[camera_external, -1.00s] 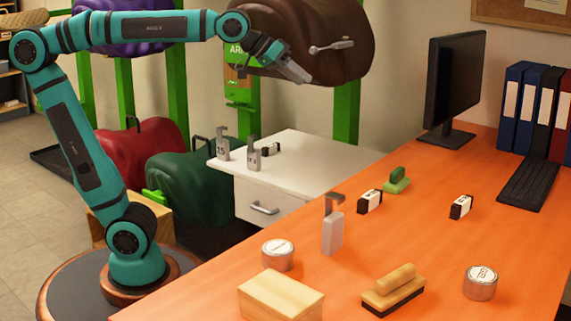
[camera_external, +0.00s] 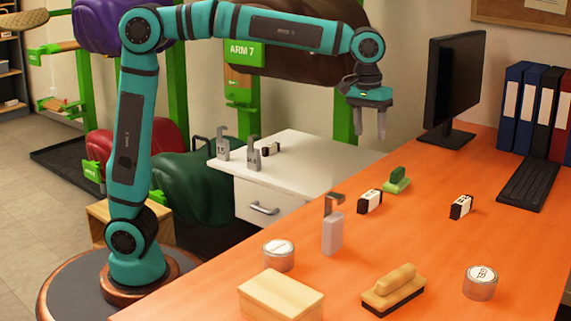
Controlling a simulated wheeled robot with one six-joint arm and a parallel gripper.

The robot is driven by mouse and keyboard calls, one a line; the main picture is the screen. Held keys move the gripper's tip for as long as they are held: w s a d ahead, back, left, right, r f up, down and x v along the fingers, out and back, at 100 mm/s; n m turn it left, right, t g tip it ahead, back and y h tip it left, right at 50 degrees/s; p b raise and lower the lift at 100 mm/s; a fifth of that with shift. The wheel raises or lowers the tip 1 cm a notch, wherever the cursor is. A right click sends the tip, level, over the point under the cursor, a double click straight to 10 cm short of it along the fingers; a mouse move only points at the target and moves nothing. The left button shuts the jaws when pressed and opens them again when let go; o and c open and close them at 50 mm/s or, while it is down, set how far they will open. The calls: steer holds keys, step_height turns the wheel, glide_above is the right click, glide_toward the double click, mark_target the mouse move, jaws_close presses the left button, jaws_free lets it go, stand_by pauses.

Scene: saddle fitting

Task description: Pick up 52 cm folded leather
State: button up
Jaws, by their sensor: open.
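Several small black pieces with white labelled bands look like folded leather. One (camera_external: 369,201) lies mid-table beside a green block, another (camera_external: 461,206) lies farther right on the orange table, and a third (camera_external: 270,149) lies on the white cabinet. Their labels are too small to read, so I cannot tell which is 52 cm. My gripper (camera_external: 370,133) is open and empty, fingers pointing down. It hangs in the air near the table's back edge, above and behind the mid-table piece in the picture.
A monitor (camera_external: 455,85) stands behind. Two hooked weights stand on the white cabinet (camera_external: 315,160).

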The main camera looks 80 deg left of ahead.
steer(key=w+f, duration=0.1)
glide_toward(371, 194)
steer(key=shift+n+g, duration=0.3)
steer(key=shift+g, duration=0.1)
steer(key=f, duration=1)
steer(key=shift+w+d+f, duration=0.1)
steer(key=shift+w, duration=0.15)
jaws_close()
